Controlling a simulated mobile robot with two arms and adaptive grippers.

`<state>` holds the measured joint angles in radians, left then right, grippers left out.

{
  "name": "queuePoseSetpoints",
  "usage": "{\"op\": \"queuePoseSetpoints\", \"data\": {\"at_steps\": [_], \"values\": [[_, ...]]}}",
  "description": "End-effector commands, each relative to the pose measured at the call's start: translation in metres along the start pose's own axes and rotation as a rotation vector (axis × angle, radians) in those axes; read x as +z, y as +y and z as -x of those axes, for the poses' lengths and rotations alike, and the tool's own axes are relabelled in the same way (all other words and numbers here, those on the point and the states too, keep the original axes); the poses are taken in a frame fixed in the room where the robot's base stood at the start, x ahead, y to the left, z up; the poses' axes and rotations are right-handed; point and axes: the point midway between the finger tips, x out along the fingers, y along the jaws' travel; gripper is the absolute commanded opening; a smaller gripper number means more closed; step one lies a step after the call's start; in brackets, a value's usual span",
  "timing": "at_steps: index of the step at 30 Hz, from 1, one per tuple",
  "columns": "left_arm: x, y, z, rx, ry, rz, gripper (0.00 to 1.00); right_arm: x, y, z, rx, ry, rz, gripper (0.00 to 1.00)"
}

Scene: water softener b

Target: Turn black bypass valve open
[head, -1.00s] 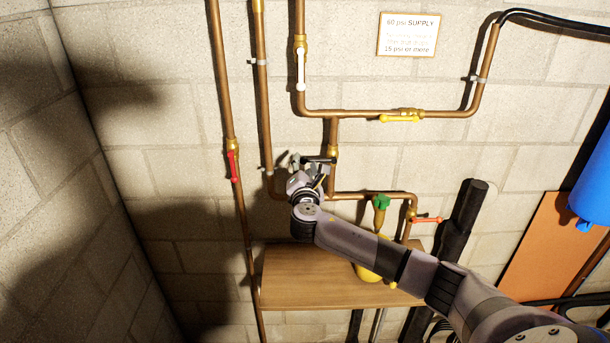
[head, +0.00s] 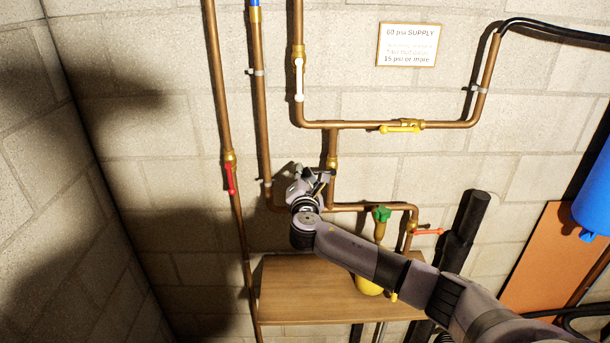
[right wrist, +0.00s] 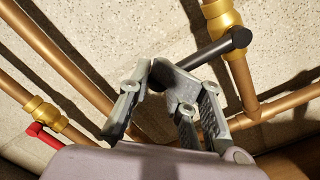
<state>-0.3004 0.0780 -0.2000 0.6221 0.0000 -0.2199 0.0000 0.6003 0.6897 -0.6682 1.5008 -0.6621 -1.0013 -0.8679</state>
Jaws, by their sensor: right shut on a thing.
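The black bypass valve handle (right wrist: 228,43) shows in the right wrist view, joined to a brass valve (right wrist: 222,25) on a copper pipe. In the head view, that brass valve (head: 332,162) sits on the short vertical pipe in the middle, and my gripper mostly hides the handle. My right gripper (head: 318,178) is just left of the valve. In the right wrist view, my right gripper (right wrist: 160,80) is shut on the black handle's free end. The handle slants across the pipe, not in line with it. My left gripper is out of view.
A red handle (head: 230,179) is on the pipe at left. White (head: 299,80), yellow (head: 400,129) and orange-red (head: 428,232) handles are on nearby pipes. A green-topped fitting (head: 381,214) stands right of my gripper. A wooden shelf (head: 300,297) lies below.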

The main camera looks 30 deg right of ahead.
Motion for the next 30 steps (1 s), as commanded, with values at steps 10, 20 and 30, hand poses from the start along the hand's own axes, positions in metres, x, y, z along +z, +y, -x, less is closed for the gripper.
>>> {"op": "queuePoseSetpoints", "data": {"at_steps": [10, 20, 30], "values": [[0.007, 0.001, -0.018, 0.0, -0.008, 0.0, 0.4, -0.021, -0.019, 0.003, 0.001, 0.015, -0.001, 0.03], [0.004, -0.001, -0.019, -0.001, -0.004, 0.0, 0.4, -0.023, -0.021, 0.004, 0.001, 0.017, -0.002, 0.03], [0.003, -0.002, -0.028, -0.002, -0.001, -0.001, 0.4, -0.029, -0.034, 0.004, 0.0, 0.019, -0.001, 0.03]]}}
